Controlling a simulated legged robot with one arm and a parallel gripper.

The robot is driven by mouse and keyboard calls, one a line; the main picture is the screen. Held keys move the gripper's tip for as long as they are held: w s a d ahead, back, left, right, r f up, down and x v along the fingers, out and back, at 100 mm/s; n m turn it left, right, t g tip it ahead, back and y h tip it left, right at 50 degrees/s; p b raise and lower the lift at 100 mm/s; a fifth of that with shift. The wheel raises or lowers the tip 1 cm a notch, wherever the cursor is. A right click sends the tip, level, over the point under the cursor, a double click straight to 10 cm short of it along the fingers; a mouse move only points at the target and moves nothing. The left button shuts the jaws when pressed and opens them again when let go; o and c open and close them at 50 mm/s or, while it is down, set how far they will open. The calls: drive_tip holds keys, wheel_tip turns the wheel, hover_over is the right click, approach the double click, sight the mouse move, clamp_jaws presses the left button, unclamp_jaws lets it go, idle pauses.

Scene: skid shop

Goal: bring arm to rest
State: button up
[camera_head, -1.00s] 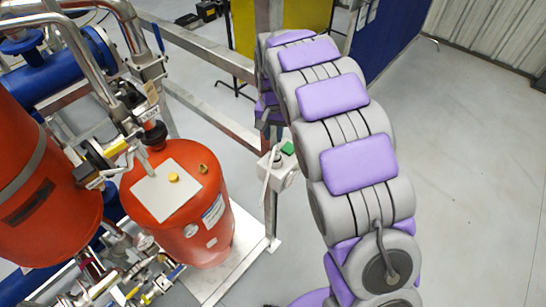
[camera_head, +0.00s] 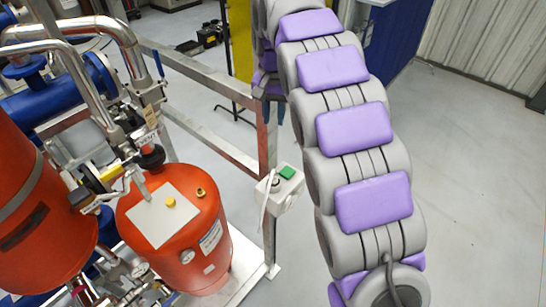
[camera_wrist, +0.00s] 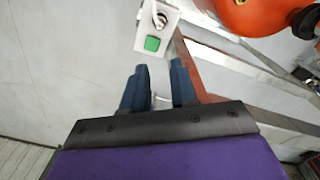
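My segmented grey arm with purple pads (camera_head: 352,128) rises through the middle right of the head view and curves out at the top. My gripper (camera_wrist: 160,84) shows in the wrist view as two dark blue fingers with a gap between them and nothing held. In the head view the gripper (camera_head: 274,112) hangs partly hidden behind the arm, beside the steel post. A pale control box (camera_head: 282,190) with a green button is on the frame below it. The box (camera_wrist: 156,30) also shows just beyond the fingertips in the wrist view, apart from them.
An orange tank (camera_head: 190,245) with pipes and valves stands on a metal skid at the left. A steel frame rail (camera_head: 205,135) runs beside my gripper. A blue panel (camera_head: 388,50) stands behind the arm. The floor (camera_head: 475,190) at the right is clear.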

drive_tip(key=s+d+f+b, duration=0.35)
drive_tip(key=s+d, duration=0.25)
drive_tip(key=s, duration=0.2)
drive_tip(key=s+d+f+b, duration=0.3)
drive_tip(key=s+d+b, duration=0.15)
drive_tip(key=s, duration=0.35)
drive_tip(key=s+d+f+b, duration=0.2)
drive_tip(key=s+f, duration=0.3)
drive_tip(key=s, duration=0.3)
drive_tip(key=s+d+f+n+g+b, duration=0.1)
drive_tip(key=s+f+b, duration=0.1)
drive_tip(key=s+f, duration=0.3)
drive_tip(key=s+d+f+b, duration=0.2)
drive_tip(key=s+f, duration=0.3)
drive_tip(key=s, duration=0.6)
drive_tip(key=shift+s+d+f+n+g, duration=0.2)
drive_tip(key=shift+d+f+n+g, duration=0.1)
drive_tip(key=shift+d+f+g, duration=0.1)
drive_tip(key=shift+r, duration=0.1)
